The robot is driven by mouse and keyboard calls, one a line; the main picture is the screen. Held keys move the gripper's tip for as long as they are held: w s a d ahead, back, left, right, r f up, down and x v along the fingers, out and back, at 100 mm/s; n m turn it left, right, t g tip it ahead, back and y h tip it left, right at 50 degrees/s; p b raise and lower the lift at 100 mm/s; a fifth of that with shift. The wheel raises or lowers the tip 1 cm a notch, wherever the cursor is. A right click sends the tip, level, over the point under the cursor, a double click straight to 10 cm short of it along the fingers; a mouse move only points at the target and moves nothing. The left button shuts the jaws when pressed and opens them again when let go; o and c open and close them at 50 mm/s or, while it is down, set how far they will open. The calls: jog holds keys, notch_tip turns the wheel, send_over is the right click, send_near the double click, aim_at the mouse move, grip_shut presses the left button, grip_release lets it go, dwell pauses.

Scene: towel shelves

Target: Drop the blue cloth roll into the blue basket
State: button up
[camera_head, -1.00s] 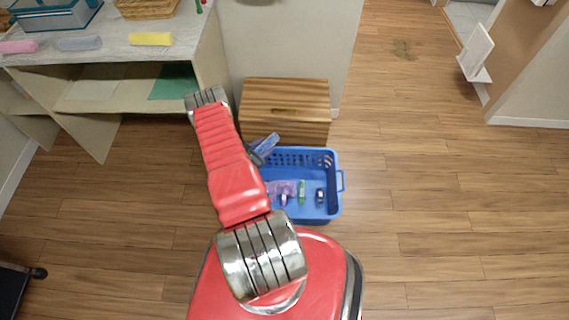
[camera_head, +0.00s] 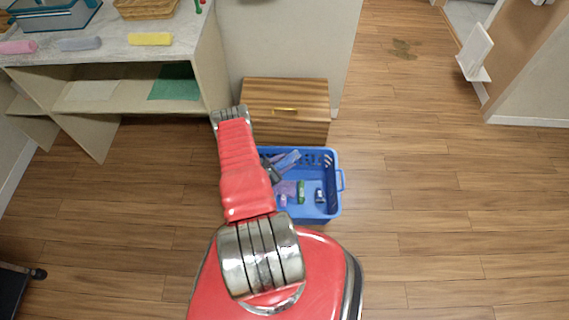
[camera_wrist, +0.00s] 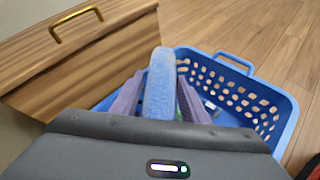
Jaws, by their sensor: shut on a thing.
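The blue cloth roll (camera_wrist: 160,85) stands out lengthwise from my gripper (camera_wrist: 161,100) in the wrist view, with purple jaw-like sides on both sides of it. My gripper is shut on the roll. In the head view, the roll (camera_head: 288,161) and the dark end of my gripper (camera_head: 270,167) appear over the back left part of the blue basket (camera_head: 333,207). The basket (camera_wrist: 282,127) also shows behind and right of the roll in the wrist view. My arm hides the basket's left side in the head view.
The basket holds a purple cloth (camera_head: 284,188), a green item (camera_head: 301,191) and a dark item (camera_head: 319,195). A wooden box (camera_head: 285,97) with a gold handle stands behind it. Shelves (camera_head: 130,88) stand at left, with a yellow roll (camera_head: 150,39) on top.

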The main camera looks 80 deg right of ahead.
jog(key=shift+f, duration=2.6)
jog(key=o, duration=1.1)
jog(key=shift+w+a, duration=0.1)
jog(key=v, duration=1.3)
jog(key=shift+a+r, duration=0.15)
jog(key=shift+a, duration=0.05)
